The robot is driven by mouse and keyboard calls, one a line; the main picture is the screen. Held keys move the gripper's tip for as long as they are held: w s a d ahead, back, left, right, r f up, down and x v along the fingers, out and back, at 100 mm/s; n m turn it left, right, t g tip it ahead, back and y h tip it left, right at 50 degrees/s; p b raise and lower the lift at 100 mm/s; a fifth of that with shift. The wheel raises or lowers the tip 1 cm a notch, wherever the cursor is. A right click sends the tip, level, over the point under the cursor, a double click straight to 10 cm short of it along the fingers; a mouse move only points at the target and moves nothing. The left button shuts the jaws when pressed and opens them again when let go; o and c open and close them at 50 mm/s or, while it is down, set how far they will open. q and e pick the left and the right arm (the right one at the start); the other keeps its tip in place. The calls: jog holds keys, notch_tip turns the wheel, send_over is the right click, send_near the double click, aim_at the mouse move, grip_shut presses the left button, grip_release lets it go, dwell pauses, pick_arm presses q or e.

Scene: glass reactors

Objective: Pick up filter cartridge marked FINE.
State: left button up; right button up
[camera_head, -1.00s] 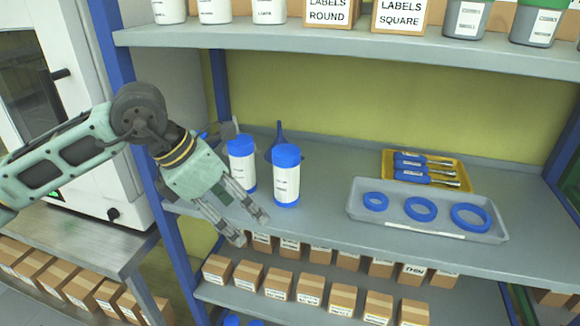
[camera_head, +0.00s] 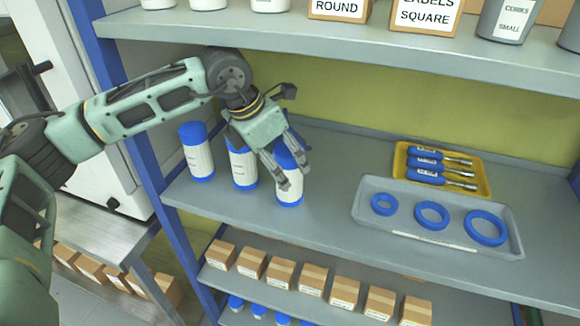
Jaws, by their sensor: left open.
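Three white filter cartridges with blue caps and blue bases stand upright in a row on the middle shelf: a left one (camera_head: 198,158), a middle one (camera_head: 244,170) and a right one (camera_head: 290,201). Their label print is too small to read, so I cannot tell which is marked FINE. My left gripper (camera_head: 295,167) is open and empty, with its fingers across the upper part of the right cartridge in the picture. I cannot tell whether they touch it. The gripper's body hides part of the middle cartridge's cap. My right gripper is not in view.
A grey tray (camera_head: 385,228) with blue rings lies to the right, with a yellow tray (camera_head: 484,187) of blue-handled tools behind it. An upper shelf (camera_head: 330,45) overhangs. Small cardboard boxes (camera_head: 312,278) fill the shelf below. A blue upright (camera_head: 140,150) stands at left.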

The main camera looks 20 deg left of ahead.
pick_arm(q)
jog(key=shift+w+d, duration=0.35)
jog(key=shift+w, duration=0.1)
jog(key=p+x, duration=0.2)
jog(key=x, duration=0.2)
jog(key=shift+w+f, duration=0.2)
jog(key=shift+f, duration=0.3)
jog(key=shift+s, duration=0.15)
jog(key=shift+c, duration=1.1)
jog(key=shift+r, duration=0.1)
jog(key=c, duration=1.1)
